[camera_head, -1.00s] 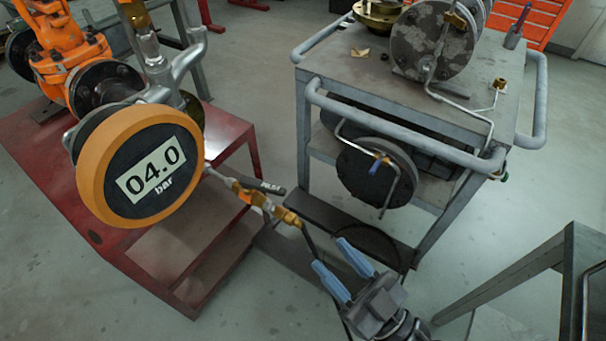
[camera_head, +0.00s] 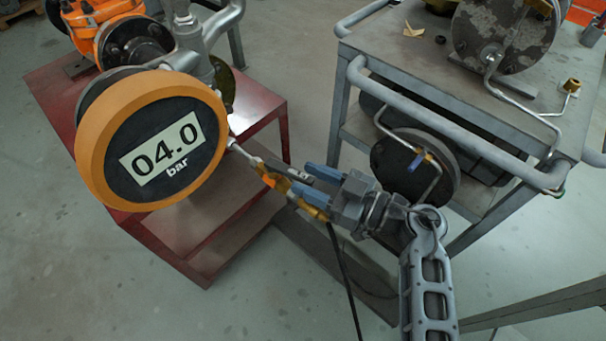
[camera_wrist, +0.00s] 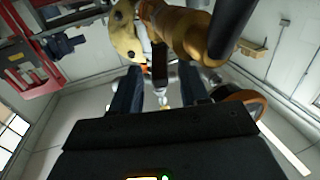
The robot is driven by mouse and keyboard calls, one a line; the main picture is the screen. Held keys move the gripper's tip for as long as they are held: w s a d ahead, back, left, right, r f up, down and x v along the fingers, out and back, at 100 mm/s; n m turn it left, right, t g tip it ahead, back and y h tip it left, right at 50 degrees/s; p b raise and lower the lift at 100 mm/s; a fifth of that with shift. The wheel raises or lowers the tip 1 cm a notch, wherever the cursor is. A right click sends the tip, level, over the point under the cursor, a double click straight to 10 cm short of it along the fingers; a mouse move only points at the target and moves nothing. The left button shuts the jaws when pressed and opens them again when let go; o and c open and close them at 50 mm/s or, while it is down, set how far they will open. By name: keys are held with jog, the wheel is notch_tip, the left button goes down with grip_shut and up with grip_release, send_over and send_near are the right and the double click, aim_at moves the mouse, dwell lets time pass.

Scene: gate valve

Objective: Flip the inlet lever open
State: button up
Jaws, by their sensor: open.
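The inlet lever (camera_head: 293,172) is a short dark handle on a slim brass valve (camera_head: 270,180), on the line running from below the round gauge. My gripper (camera_head: 299,178) is open, with its two blue fingers reaching left to the lever and valve. One finger is above the lever's end and the other is lower, over the brass part, hiding some of it. In the wrist view my gripper (camera_wrist: 158,85) shows two dark fingers with the lever (camera_wrist: 160,62) in the gap between them. The brass fitting (camera_wrist: 180,32) is close above. I cannot tell whether either finger touches the lever.
The orange-rimmed gauge (camera_head: 152,150) reads 04.0 bar, over a red stand (camera_head: 245,125). A black hose (camera_head: 345,275) hangs below the valve. A grey cart (camera_head: 460,125) with rails and flanged parts stands right, close behind my arm. Open floor lies at lower left.

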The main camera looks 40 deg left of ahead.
aim_at(289, 172)
jog(key=shift+s+a, duration=0.15)
jog(key=shift+a, duration=0.9)
grip_shut()
